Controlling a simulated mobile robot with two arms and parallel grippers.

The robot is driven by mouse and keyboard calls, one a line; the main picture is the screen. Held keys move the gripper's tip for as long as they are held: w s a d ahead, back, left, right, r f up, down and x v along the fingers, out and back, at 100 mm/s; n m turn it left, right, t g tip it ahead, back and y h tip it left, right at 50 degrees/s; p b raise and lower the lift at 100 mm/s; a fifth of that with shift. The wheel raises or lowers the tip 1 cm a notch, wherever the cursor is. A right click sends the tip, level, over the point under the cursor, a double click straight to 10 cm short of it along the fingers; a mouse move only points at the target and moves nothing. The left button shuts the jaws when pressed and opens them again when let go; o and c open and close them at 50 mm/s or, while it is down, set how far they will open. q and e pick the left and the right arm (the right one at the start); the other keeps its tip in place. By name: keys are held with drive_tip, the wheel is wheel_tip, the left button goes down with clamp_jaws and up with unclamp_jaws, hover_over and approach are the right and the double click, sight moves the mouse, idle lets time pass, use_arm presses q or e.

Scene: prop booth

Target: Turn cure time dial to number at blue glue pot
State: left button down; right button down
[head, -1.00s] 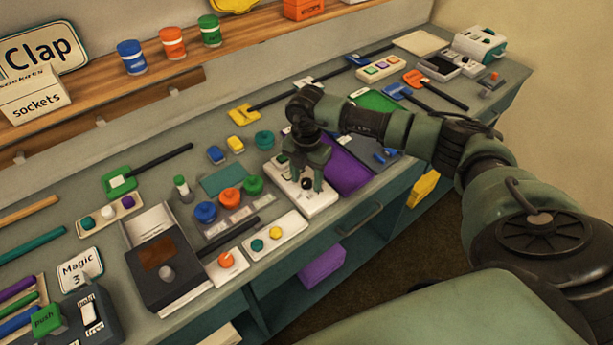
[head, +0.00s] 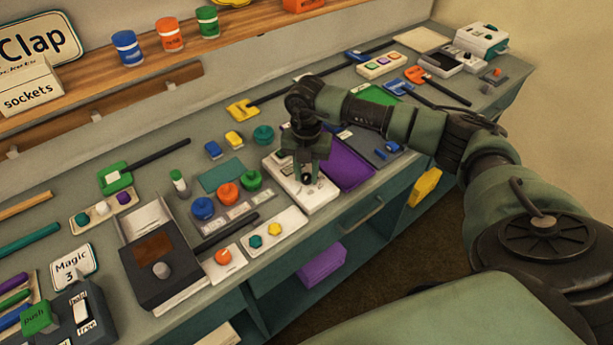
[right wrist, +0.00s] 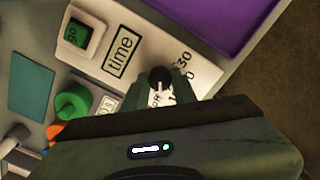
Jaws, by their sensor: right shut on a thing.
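The cure time dial is a black knob (right wrist: 159,76) on a white panel (head: 318,200) with a "time" label, a green "go" button (right wrist: 76,36) and numbers around the dial, "30" being legible. My right gripper (head: 306,179) points down over the panel, shut on the knob; its fingers hide part of the scale. A blue pot (head: 202,208) stands on the bench left of the panel, beside an orange pot (head: 228,193) and a green pot (head: 251,180). Small cards (head: 240,214) lie before them; their writing is too small to read. My left gripper is out of view.
A purple tray (head: 347,164) lies right of the panel. A white plate with teal and yellow knobs (head: 281,238) and a dark box (head: 160,285) lie nearer the left. Blue (head: 127,48), orange and green jars stand on the shelf. The bench's front edge is close to the panel.

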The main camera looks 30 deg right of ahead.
sight(307, 176)
drive_tip(key=n+b, duration=0.2)
drive_tip(key=n, duration=0.1)
drive_tip(key=shift+f+n, duration=0.1)
drive_tip(key=shift+n, duration=0.2)
drive_tip(key=shift+n+b, duration=0.9)
drive_tip(key=shift+n, duration=0.3)
drive_tip(key=c, duration=1.1)
unclamp_jaws()
wheel_tip(307, 176, up, 8)
drive_tip(key=shift+r+b, duration=0.1)
drive_tip(key=shift+b, duration=0.85)
